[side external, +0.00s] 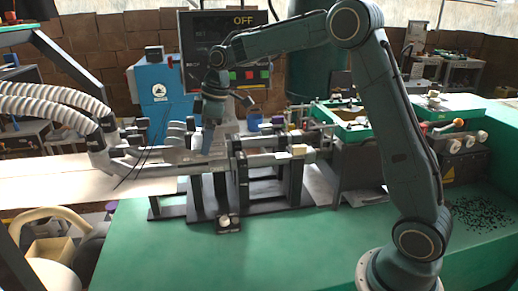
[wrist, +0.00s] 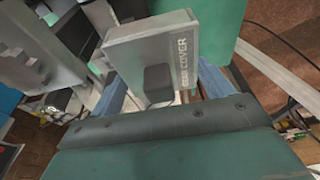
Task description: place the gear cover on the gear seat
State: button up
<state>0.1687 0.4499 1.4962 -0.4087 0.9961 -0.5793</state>
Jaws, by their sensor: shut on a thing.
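The gear cover (wrist: 150,45) is a grey box-like block with "GEAR COVER" lettered on its side, in the upper middle of the wrist view. A dark knob (wrist: 158,80) stands out from its near face. In the side view my gripper (side external: 208,143) points down over the grey machine on the bench. The cover is hard to pick out there among other grey parts. I cannot tell which part is the gear seat.
A grey metal part with dark cutouts (wrist: 35,50) is at the left of the wrist view. In the side view, thick ribbed hoses (side external: 55,95) come in from the left. A blue box (side external: 160,95) and dark screen (side external: 225,45) stand behind. The green bench front (side external: 270,265) is clear.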

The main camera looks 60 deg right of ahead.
jog(key=w+d+r+m+h, duration=0.1)
jog(key=w+d+r+m, duration=0.1)
jog(key=d+m, duration=0.1)
jog(key=w+d+r+m, duration=0.3)
jog(key=d+m, duration=0.1)
jog(key=d, duration=0.1)
jog(key=w+d+r+m+h, duration=0.1)
jog(key=w+d+r+m, duration=0.1)
jog(key=d+m, duration=0.1)
jog(key=shift+w+d+r+t+h, duration=0.2)
jog(key=shift+d+t+h, duration=0.1)
jog(key=shift+d, duration=0.35)
jog(key=shift+w+d+r+m+h, duration=0.1)
jog(key=shift+d+r+m+h, duration=0.1)
jog(key=shift+d+m, duration=0.55)
jog(key=shift+w+d+r+m+h, duration=0.1)
jog(key=shift+d+m+h, duration=0.1)
jog(key=shift+d+m, duration=0.5)
jog(key=shift+a, duration=0.2)
jog(key=shift+f, duration=0.2)
jog(key=shift+f, duration=2.35)
jog(key=shift+f, duration=0.1)
jog(key=o, duration=1.1)
